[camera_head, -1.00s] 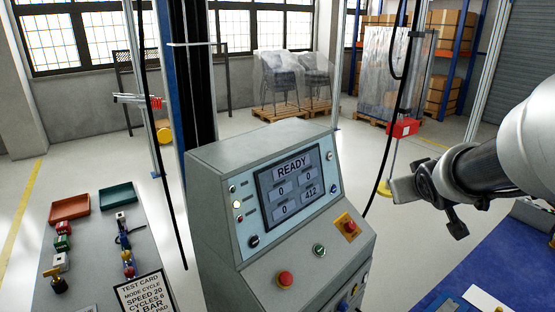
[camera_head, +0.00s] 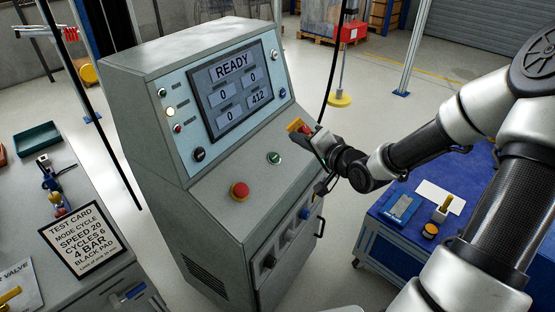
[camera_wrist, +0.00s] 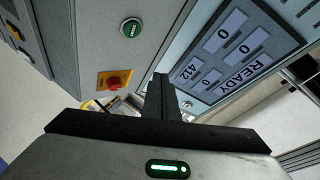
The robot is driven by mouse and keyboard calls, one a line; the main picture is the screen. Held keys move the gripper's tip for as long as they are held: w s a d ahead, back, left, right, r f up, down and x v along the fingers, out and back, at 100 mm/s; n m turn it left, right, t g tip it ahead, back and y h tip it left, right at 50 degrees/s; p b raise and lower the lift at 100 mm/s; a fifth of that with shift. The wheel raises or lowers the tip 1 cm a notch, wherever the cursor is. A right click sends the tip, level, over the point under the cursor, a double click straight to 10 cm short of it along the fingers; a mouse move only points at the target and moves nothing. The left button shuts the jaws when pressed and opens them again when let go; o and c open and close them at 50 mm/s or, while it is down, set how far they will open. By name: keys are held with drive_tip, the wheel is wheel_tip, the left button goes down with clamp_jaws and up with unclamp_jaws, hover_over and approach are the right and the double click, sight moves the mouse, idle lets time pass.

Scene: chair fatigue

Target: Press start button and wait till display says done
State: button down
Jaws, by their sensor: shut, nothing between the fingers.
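The grey console's display (camera_head: 237,88) reads READY, with 0, 0, 0 and 412 in its boxes. It also shows rotated in the wrist view (camera_wrist: 228,52). The green start button (camera_head: 274,158) sits on the sloped panel below the display, and shows in the wrist view (camera_wrist: 131,27) too. My gripper (camera_head: 314,137) is at the right side of the panel, to the right of the green button and apart from it. In the wrist view its fingers (camera_wrist: 159,80) are shut and empty. I cannot tell its exact height above the panel.
A red mushroom button (camera_head: 239,191) is on the panel's left part. A red knob on a yellow plate (camera_wrist: 114,82) is close to my gripper and partly hidden in the head view. A test card (camera_head: 83,240) stands on the left bench; a blue table (camera_head: 400,235) is at right.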

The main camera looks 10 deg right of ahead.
sight(275, 158)
drive_tip(key=shift+f, duration=0.1)
drive_tip(key=w+a+f+b, duration=0.1)
drive_tip(key=f+b, duration=0.1)
drive_tip(key=a+f+b, duration=0.1)
drive_tip(key=f+b, duration=0.1)
drive_tip(key=b, duration=0.1)
drive_tip(key=w+a+f+b, duration=0.1)
drive_tip(key=f+b, duration=0.1)
drive_tip(key=b, duration=0.1)
drive_tip(key=shift+w+f, duration=0.15)
drive_tip(key=shift+w, duration=0.15)
drive_tip(key=shift+w+a+f+b, duration=0.3)
drive_tip(key=shift+f+b, duration=0.2)
idle(1.6)
drive_tip(key=shift+w+a+f, duration=0.15)
drive_tip(key=shift+a+f, duration=0.05)
drive_tip(key=shift+f, duration=0.1)
drive_tip(key=shift+w+a+f+b, duration=0.1)
drive_tip(key=shift+a+f+b, duration=0.05)
drive_tip(key=shift+f+b, duration=0.2)
idle(0.6)
drive_tip(key=shift+r, duration=0.1)
drive_tip(key=shift+s+d+r+p, duration=0.3)
drive_tip(key=shift+r+p, duration=0.25)
drive_tip(key=shift+p, duration=0.45)
drive_tip(key=shift+r, duration=0.15)
